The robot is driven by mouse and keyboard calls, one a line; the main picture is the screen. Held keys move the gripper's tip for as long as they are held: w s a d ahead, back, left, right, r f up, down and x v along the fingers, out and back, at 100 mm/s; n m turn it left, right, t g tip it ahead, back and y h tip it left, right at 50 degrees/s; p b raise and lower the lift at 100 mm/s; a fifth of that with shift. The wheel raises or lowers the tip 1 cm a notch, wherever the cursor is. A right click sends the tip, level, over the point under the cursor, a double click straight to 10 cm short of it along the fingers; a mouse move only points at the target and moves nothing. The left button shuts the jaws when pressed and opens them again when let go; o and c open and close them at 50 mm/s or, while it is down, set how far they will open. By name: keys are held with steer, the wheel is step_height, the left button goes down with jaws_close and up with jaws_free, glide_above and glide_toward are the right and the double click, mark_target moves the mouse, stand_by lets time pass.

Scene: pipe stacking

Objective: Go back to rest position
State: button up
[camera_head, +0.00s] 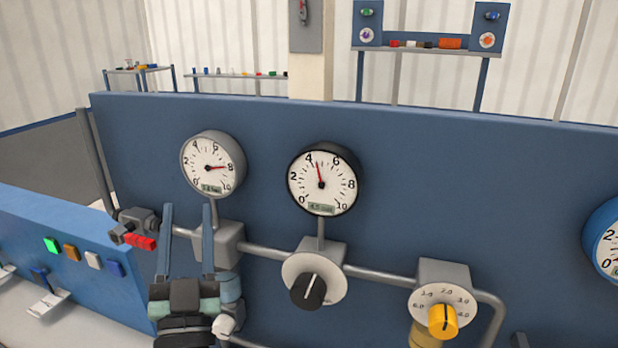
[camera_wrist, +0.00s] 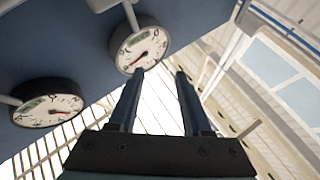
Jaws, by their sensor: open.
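My gripper (camera_head: 187,205) is in the lower left of the head view, its two blue fingers pointing up and apart with nothing between them. It is in front of the blue panel (camera_head: 400,135), below the grey-rimmed gauge (camera_head: 212,165). In the wrist view my gripper (camera_wrist: 158,73) is also open and empty. The same view shows a gauge (camera_wrist: 141,50) near the left fingertip and another gauge (camera_wrist: 47,110) farther left. I cannot tell whether a finger touches anything. My gripper hides part of the pipework behind it.
A black-rimmed gauge (camera_head: 323,180), a black knob (camera_head: 308,290) and a yellow knob (camera_head: 442,321) are right of my gripper. A red-handled valve (camera_head: 140,242) is close on its left. A blue console with a green button (camera_head: 52,245) stands at far left.

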steer(key=s+d+r+n+t+y, duration=0.1)
steer(key=s+d+r+n, duration=0.2)
steer(key=r, duration=0.6)
steer(key=s+d+r+n+y, duration=0.1)
steer(key=s+d+r, duration=0.35)
steer(key=r, duration=0.45)
steer(key=s+d+r+m+t+h+b, duration=0.1)
steer(key=s+d+r+m+h, duration=0.2)
steer(key=s+d+r+h, duration=0.3)
steer(key=s+d+r, duration=0.1)
steer(key=s+d, duration=0.1)
steer(key=d, duration=0.1)
steer(key=shift+s+r+t, duration=0.15)
steer(key=shift+r+t, duration=0.1)
steer(key=shift+t, duration=0.05)
